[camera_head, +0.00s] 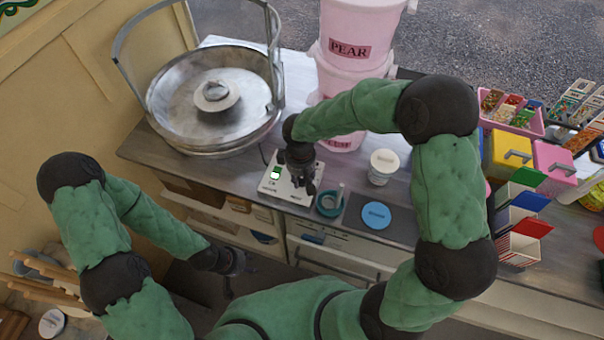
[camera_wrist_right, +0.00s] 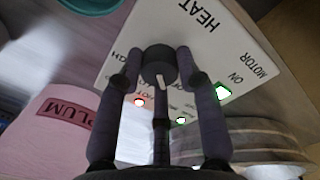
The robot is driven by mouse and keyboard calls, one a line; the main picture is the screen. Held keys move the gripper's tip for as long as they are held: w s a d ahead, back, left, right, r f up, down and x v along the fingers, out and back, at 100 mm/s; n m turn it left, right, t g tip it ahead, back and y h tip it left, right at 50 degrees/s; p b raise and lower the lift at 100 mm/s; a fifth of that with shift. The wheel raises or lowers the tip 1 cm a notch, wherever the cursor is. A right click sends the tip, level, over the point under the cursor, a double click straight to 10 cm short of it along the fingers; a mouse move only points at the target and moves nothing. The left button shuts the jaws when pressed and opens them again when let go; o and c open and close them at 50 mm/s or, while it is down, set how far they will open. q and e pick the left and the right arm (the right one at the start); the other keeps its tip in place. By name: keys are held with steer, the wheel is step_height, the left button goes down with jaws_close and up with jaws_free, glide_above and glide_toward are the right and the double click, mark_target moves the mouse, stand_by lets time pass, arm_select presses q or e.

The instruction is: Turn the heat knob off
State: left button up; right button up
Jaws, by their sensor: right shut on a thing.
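The heat knob (camera_wrist_right: 158,62) is a dark round knob with a white pointer mark, on a white control panel (camera_wrist_right: 128,45) printed HEAT. The pointer faces the bottom of the right wrist view. The fingers of my right gripper (camera_wrist_right: 158,80) are closed around the knob. In the head view my right gripper (camera_head: 303,185) is over the white control box (camera_head: 272,190) and hides the knob. My left gripper (camera_head: 238,262) hangs low in front of the counter, away from the box; its fingers are too small and dark to read.
A green-lit switch (camera_wrist_right: 223,91) sits beside the MOTOR print, with small red (camera_wrist_right: 140,102) and green (camera_wrist_right: 180,121) lamps nearby. A metal floss bowl (camera_head: 165,120) stands behind left, pink tubs (camera_head: 360,25) behind, a lidded white jar (camera_head: 383,168) and blue disc (camera_head: 376,215) to the right.

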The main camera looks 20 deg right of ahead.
mark_target(301, 180)
steer(key=shift+n+p, duration=0.4)
steer(key=shift+n, duration=0.6)
steer(key=o, duration=1.2)
steer(key=shift+c, duration=0.2)
steer(key=shift+r, duration=0.1)
step_height(301, 180, up, 12)
steer(key=shift+s+a, duration=0.2)
steer(key=shift+a, duration=0.05)
